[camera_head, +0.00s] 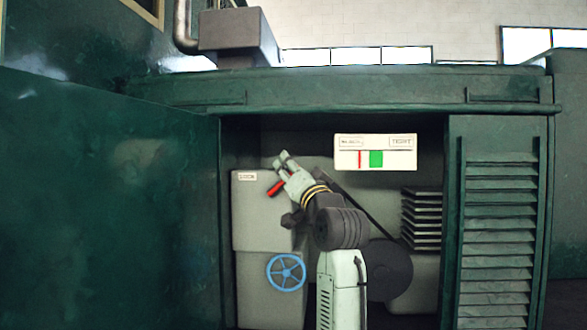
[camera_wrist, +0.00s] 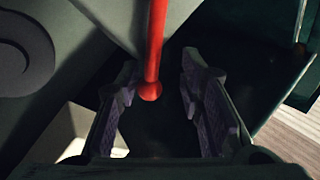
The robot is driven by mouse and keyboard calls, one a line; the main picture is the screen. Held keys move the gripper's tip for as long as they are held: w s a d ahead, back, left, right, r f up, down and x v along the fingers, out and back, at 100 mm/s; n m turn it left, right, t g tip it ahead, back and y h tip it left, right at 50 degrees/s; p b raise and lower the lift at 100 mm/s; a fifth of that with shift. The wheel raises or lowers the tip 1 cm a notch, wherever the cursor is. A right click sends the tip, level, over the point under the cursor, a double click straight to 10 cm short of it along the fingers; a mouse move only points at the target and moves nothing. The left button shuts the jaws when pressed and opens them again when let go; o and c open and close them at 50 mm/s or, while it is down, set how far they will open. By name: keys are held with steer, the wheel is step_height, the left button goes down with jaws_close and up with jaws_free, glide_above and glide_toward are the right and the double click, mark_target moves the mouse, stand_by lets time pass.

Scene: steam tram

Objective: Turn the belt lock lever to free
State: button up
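The belt lock lever is a red bar (camera_wrist: 156,40) with a rounded knob at its end. In the wrist view the knob lies between my two fingers, closer to the left one. In the head view the red lever (camera_head: 275,187) shows just beside my gripper (camera_head: 281,160), in front of the grey box with a small label (camera_head: 247,176) that seems to read LOCK. In the wrist view my gripper (camera_wrist: 159,68) is open, with a clear gap between the right finger and the lever. The lever's pivot is hidden.
A blue handwheel (camera_head: 286,272) is below the lever. A white gauge panel (camera_head: 375,152) carries a red mark and a green band; its right label reads TIGHT. A dark belt and a large wheel (camera_head: 388,271) are at right. Green cabinet walls (camera_head: 110,200) frame the opening.

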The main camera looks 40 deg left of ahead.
steer(key=v, duration=0.8)
steer(key=shift+w, duration=0.1)
